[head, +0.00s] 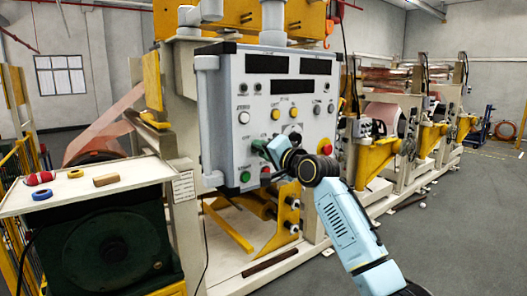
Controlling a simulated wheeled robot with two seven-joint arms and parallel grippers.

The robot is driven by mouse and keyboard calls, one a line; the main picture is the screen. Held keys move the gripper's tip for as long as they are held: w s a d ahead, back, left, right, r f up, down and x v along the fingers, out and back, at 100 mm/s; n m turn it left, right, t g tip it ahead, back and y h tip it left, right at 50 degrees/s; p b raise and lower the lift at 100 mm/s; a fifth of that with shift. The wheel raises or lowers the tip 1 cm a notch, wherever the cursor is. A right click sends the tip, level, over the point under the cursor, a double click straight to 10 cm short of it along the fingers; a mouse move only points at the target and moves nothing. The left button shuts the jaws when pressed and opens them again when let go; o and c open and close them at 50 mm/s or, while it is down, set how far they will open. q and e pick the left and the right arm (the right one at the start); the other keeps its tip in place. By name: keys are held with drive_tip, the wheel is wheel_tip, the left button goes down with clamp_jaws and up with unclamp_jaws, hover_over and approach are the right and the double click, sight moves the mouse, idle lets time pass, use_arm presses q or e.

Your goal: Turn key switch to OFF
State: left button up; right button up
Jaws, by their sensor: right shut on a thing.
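The light grey control panel (208,120) stands in the middle of the head view, with dark displays, several buttons and knobs on its face. My right gripper (264,148) reaches up from the lower right to the lower middle of the panel face. Its jaws are shut on the key switch there. My left gripper is out of view.
A green button (245,176) and red buttons sit close to my right gripper on the panel. On the left, a pale tabletop (130,190) bears a red roll, rings and a small block. Yellow-framed machinery runs along the right. Grey floor (470,230) is clear at right.

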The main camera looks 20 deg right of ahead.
drive_tip(key=o, duration=1)
drive_tip(key=b+v, duration=0.3)
drive_tip(key=v, duration=1)
drive_tip(key=shift+s, duration=0.2)
